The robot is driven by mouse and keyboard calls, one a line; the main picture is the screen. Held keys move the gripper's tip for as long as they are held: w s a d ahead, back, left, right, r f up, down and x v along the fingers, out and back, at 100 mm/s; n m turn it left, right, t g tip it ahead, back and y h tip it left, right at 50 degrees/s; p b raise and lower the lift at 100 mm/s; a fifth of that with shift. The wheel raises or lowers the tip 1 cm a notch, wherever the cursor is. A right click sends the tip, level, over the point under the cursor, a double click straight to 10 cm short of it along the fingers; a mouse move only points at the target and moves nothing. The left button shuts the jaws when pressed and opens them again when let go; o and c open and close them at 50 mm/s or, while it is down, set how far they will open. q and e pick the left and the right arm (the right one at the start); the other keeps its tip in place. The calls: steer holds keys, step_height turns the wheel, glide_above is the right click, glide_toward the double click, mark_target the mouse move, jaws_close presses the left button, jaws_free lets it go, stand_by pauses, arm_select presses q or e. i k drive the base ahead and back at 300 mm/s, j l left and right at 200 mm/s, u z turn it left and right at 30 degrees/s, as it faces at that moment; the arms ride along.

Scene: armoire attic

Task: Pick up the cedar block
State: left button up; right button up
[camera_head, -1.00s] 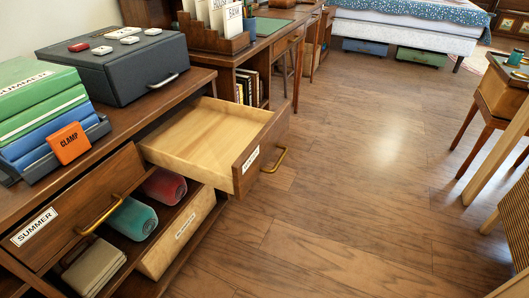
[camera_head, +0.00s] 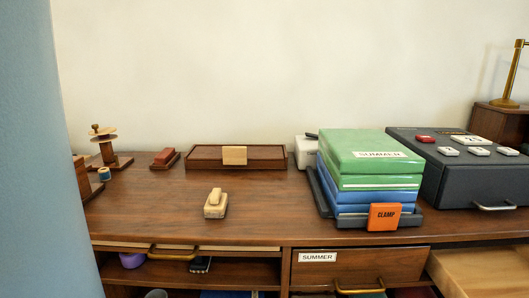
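No block is labelled as cedar, so I cannot tell for sure which piece it is. A small pale wooden block (camera_head: 215,204) with a raised grip on top sits near the middle of the dresser top (camera_head: 255,222). Behind it to the left, a reddish-brown block (camera_head: 165,156) rests on a dark wooden base. A pale wooden piece (camera_head: 234,155) shows at the front of a long dark wooden box (camera_head: 268,158) at the back. Neither of my grippers is in view.
A dark grey case (camera_head: 455,180) is farther right. A wooden spool stand (camera_head: 107,148) is at the left. An open drawer (camera_head: 480,272) juts out at lower right.

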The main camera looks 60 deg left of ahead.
mark_target(163, 158)
steer(key=u, duration=2.55)
steer(key=i+j+u, duration=0.15)
steer(key=j, duration=0.2)
steer(key=j+u, duration=0.2)
steer(key=i+j+u, duration=0.15)
steer(key=j, duration=0.25)
steer(key=i+j+u, duration=0.2)
steer(key=k+j, duration=0.05)
steer(key=j, duration=0.1)
